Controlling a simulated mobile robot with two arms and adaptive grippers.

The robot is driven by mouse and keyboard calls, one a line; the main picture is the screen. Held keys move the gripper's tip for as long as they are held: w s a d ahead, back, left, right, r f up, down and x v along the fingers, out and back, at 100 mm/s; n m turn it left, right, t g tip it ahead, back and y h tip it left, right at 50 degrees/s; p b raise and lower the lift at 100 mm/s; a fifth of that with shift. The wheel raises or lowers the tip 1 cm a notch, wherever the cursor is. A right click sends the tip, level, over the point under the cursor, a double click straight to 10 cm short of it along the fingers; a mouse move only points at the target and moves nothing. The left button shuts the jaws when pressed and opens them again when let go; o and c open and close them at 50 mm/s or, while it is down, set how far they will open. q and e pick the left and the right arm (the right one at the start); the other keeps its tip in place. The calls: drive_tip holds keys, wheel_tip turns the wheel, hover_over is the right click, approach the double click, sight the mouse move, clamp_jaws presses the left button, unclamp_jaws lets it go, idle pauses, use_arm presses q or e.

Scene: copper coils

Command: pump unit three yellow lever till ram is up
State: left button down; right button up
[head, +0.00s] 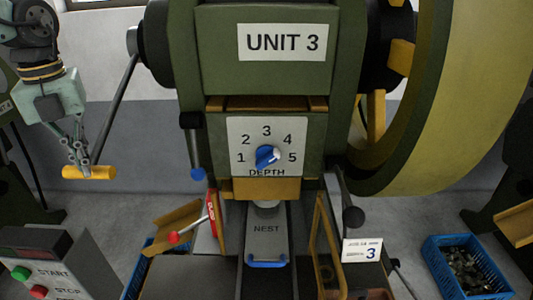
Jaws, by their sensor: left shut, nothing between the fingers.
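Unit 3 (262,75) is a green press in the middle of the head view. Its yellow lever grip (98,173) lies level at the left, at the low end of a dark rod (117,105) that slopes up to a black hub. My left gripper (79,168) points down at the grip, fingers shut with nothing between them. Its fingertips overlap the grip's left half in the picture; I cannot tell whether they touch it. The ram (266,206) shows as a short grey end under a yellow block, above the nest slide (266,235). My right gripper is not in view.
A depth dial (267,156) is on the press front, with a blue-tipped lever (197,172) to its left. A red-knobbed lever (175,237) is lower left. A start/stop box (48,262) stands front left. A blue crate (465,265) is at the right. A large yellow-rimmed wheel (460,110) fills the upper right.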

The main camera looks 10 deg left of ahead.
use_arm(q)
drive_tip(key=shift+s+f, duration=0.1)
drive_tip(key=shift+f, duration=0.3)
drive_tip(key=shift+w+f+b, duration=0.35)
drive_tip(key=shift+f+b, duration=0.1)
drive_tip(key=shift+f, duration=0.35)
drive_tip(key=shift+w+f+b, duration=0.35)
drive_tip(key=shift+f+b, duration=0.1)
drive_tip(key=shift+f, duration=0.3)
drive_tip(key=shift+w+f+b, duration=0.35)
drive_tip(key=shift+f+b, duration=0.1)
drive_tip(key=shift+f, duration=0.35)
drive_tip(key=shift+w+a+f+b, duration=0.1)
drive_tip(key=shift+w+f+b, duration=0.2)
drive_tip(key=shift+w+f, duration=0.35)
drive_tip(key=shift+w+a+f+b, duration=0.1)
drive_tip(key=shift+w+f+b, duration=0.3)
drive_tip(key=shift+f, duration=0.6)
drive_tip(key=shift+w+f+b, duration=0.25)
drive_tip(key=shift+w+f, duration=0.25)
drive_tip(key=shift+f, duration=0.3)
